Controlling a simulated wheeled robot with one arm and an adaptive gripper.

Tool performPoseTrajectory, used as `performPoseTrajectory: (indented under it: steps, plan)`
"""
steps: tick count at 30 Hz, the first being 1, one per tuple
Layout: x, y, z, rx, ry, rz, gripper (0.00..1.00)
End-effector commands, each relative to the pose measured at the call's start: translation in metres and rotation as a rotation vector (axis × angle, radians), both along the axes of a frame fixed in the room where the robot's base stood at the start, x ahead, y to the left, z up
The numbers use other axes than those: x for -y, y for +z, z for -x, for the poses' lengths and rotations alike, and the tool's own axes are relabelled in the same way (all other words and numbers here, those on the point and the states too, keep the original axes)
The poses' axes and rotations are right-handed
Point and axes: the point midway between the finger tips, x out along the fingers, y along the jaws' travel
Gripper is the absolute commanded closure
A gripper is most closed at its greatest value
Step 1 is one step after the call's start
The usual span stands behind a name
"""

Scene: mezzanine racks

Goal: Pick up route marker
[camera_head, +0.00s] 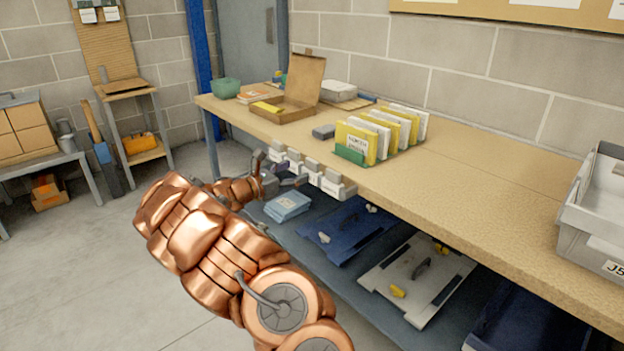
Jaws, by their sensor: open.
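I cannot tell for sure which thing is the route marker. A row of small pale grey labelled holders (329,180) runs along the front edge of the workbench (455,180). My gripper (281,169) is open at the left end of this row, close to the bench edge. A small dark purple piece (279,171) shows near its fingers; whether it is between them or touching is not clear. My copper-coloured arm reaches up from the bottom centre and hides part of the floor and lower shelf.
On the bench stand an open cardboard box (284,113), a dark grey block (324,132), a green rack of yellow and white folders (358,146) and a grey bin (598,215). The lower shelf (330,262) holds blue and white panels.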

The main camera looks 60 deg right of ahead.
Motion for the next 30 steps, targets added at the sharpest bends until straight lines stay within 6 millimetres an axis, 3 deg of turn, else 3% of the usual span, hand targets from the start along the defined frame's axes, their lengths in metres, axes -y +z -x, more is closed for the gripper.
performPoseTrajectory:
  steps: [4, 14, 24, 30]
  plan:
    - [0.007, -0.011, -0.006, -0.034, 0.016, 0.0, 0.17]
    - [0.033, -0.012, 0.001, -0.035, 0.016, -0.001, 0.17]
    - [0.073, -0.014, 0.008, -0.032, 0.015, 0.002, 0.17]
    - [0.081, -0.013, 0.01, -0.034, 0.016, 0.002, 0.17]
